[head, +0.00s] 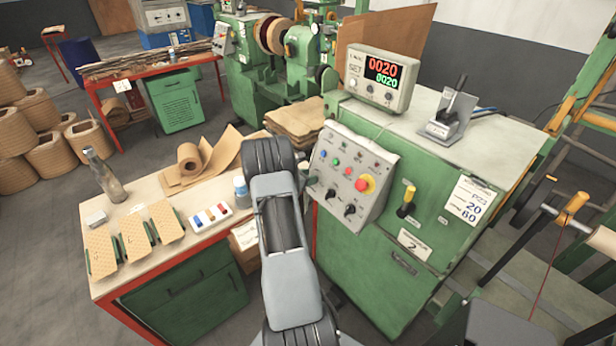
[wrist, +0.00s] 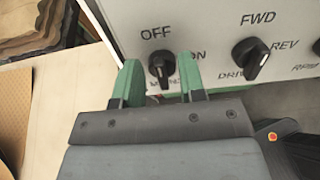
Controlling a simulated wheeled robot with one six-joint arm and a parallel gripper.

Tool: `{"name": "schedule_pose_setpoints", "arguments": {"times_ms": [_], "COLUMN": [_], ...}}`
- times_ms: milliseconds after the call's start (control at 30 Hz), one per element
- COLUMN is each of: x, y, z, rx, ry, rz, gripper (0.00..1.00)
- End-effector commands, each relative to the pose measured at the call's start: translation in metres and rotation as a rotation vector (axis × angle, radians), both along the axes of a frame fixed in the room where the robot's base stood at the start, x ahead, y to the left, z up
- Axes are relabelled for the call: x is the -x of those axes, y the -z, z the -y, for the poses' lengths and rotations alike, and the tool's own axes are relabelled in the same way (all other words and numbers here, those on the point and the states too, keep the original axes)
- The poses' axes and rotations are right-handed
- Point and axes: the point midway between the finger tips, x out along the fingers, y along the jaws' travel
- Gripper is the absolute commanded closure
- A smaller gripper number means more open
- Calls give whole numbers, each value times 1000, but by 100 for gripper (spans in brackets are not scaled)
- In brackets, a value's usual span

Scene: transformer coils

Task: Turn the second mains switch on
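The mains switch is a black rotary knob (wrist: 162,66) on a pale panel in the wrist view. OFF is printed at its upper left and ON at its right; the label below it is partly hidden. The knob's handle stands nearly upright in the picture, nearer the OFF side. My gripper (wrist: 161,76) is open, with one green finger on each side of the knob. Small gaps show between the fingers and the knob.
A FWD/REV drive knob (wrist: 251,58) is right of the mains knob. The panel also has a red emergency button (head: 364,184). A yellow-handled lever (head: 407,200) is further right. A worktable (head: 150,270) with a bottle (head: 103,175) and coil parts stands left of my arm.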

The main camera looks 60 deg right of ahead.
Motion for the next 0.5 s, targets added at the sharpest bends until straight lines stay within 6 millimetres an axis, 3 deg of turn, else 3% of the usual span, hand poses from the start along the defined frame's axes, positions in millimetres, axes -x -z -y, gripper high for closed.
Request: {"name": "schedule_pose_setpoints", "arguments": {"times_ms": [233, 500], "x": [0, 0], "y": [0, 0], "z": [0, 0], "rx": [0, 0], "ry": [0, 0], "rz": [0, 0], "gripper": [63, 88]}}
